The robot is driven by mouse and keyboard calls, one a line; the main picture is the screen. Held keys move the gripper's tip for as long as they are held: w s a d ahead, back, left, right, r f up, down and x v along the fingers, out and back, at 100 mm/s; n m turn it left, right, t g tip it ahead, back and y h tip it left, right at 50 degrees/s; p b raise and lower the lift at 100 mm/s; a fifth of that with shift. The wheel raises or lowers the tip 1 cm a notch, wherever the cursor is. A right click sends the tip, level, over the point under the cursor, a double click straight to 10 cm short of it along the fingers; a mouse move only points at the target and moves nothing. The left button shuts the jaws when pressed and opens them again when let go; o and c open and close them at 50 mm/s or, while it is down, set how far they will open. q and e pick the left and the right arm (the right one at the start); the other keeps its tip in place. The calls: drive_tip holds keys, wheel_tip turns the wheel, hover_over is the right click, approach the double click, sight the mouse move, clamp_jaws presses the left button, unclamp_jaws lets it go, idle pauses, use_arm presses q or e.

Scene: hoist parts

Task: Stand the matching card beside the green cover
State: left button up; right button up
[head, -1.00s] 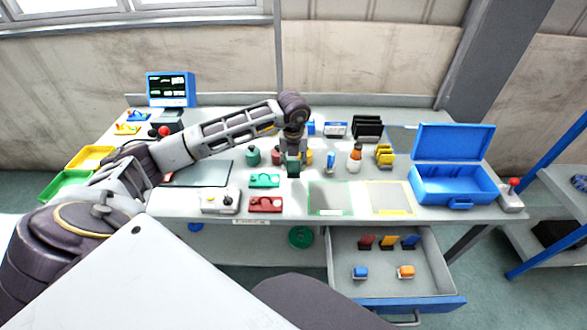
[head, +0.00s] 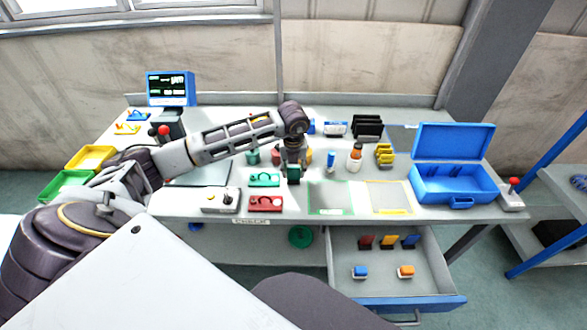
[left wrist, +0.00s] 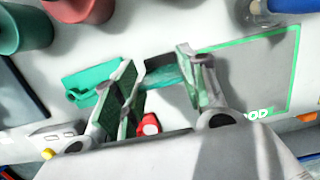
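The green cover (head: 264,180) lies flat on the bench, above a similar red cover (head: 266,204). In the left wrist view the green cover (left wrist: 92,83) shows partly, to the left of the fingers. My left gripper (head: 293,172) is just right of the green cover, low over the bench. In the left wrist view my left gripper (left wrist: 163,88) has its fingers on either side of a green card (left wrist: 164,77) with a dark part, seemingly held. Whether the card touches the bench cannot be told. My right gripper is not in view.
A green-outlined mat (head: 331,198) and a yellow-outlined mat (head: 390,197) lie empty to the right. An open blue case (head: 453,185) stands further right. The open drawer (head: 395,280) holds red, yellow and blue cards and small blocks. Bottles stand behind my gripper.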

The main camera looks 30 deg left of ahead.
sight(293, 185)
use_arm(q)
drive_tip(key=o, duration=0.3)
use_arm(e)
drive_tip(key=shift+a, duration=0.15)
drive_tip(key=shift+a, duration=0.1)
use_arm(q)
drive_tip(key=shift+r, duration=0.1)
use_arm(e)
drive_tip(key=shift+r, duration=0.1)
use_arm(q)
drive_tip(key=shift+r, duration=0.15)
wheel_tip(293, 185, up, 12)
drive_tip(key=s, duration=0.1)
drive_tip(key=shift+s+d, duration=0.25)
drive_tip(key=shift+d, duration=0.2)
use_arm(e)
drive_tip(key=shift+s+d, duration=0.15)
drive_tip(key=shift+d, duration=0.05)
use_arm(q)
drive_tip(key=shift+f, duration=0.2)
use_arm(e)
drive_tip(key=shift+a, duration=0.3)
